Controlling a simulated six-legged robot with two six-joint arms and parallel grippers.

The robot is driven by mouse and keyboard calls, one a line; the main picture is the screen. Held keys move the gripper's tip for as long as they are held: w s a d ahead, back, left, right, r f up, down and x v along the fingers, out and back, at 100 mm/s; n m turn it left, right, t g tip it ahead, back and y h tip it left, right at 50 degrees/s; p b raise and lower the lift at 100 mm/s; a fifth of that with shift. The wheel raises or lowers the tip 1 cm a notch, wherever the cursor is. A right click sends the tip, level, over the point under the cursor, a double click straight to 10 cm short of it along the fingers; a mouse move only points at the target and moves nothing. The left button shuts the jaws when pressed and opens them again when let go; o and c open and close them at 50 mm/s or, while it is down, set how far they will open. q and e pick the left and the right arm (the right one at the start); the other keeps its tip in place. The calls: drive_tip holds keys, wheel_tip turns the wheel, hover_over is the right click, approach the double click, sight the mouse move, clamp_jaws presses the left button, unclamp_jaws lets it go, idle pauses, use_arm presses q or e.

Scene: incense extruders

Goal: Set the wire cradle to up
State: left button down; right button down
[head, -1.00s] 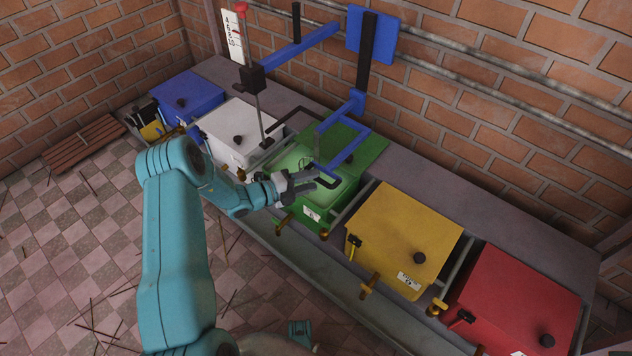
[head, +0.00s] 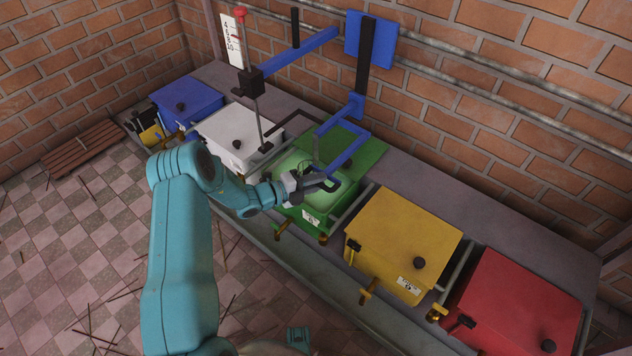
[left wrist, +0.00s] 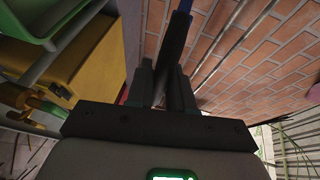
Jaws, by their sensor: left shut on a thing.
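The wire cradle (head: 349,152) is a blue open frame hanging low over the green box (head: 318,206), whose lid is folded back. A dark handle (head: 334,186) sticks out at its front. My left gripper (head: 318,184) is shut on this handle, just above the front of the green box. In the left wrist view my left gripper's fingers (left wrist: 166,88) close around a dark bar (left wrist: 172,55) with a blue part beyond it. The fingers partly hide the handle in the head view. My right gripper is in neither view.
A blue box (head: 185,95), a white box (head: 228,140), a yellow box (head: 408,235) and a red box (head: 520,300) stand along the bench (head: 480,220). A dark post (head: 365,55) with a blue plate (head: 370,42) rises behind. The brick wall closes the back.

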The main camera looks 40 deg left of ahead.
use_arm(q)
wheel_tip(320, 180, up, 11)
drive_tip(key=p, duration=0.8)
drive_tip(key=shift+r, duration=0.15)
drive_tip(key=c, duration=1.1)
unclamp_jaws()
drive_tip(key=p+v, duration=0.3)
drive_tip(key=v, duration=1.3)
drive_tip(key=shift+s, duration=0.15)
